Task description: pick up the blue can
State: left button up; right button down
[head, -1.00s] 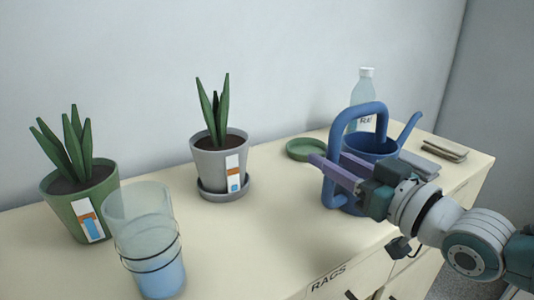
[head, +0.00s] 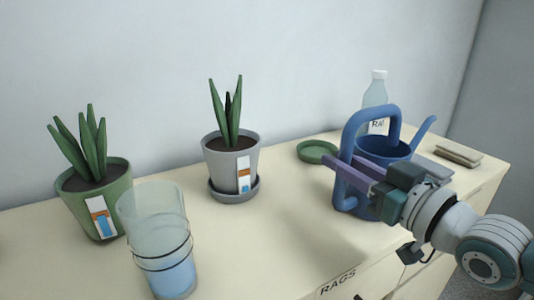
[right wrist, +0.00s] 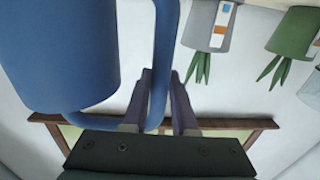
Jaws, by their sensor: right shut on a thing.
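The blue watering can (head: 384,147) is toward the right of the head view, upright, with its handle loop on the left and its spout on the right. Its base appears to be on the cabinet top, but my gripper partly hides it. My right gripper (head: 345,174) reaches in from the right, with its purple fingers at the handle. In the right wrist view, the blue handle (right wrist: 165,45) passes between the two fingers (right wrist: 161,76), and the can's body (right wrist: 60,55) fills the upper left. The right gripper is shut on the handle. My left gripper is not in view.
A clear bottle (head: 375,95) stands behind the can. A green dish (head: 317,151) lies left of it, and flat stacked items (head: 458,154) lie right. Two potted plants (head: 231,160) (head: 95,200) and a glass of water (head: 160,240) stand further left on the cabinet top (head: 285,235).

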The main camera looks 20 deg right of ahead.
notch_tip(320, 180, up, 20)
jog(key=p, duration=0.6)
dwell(1.0)
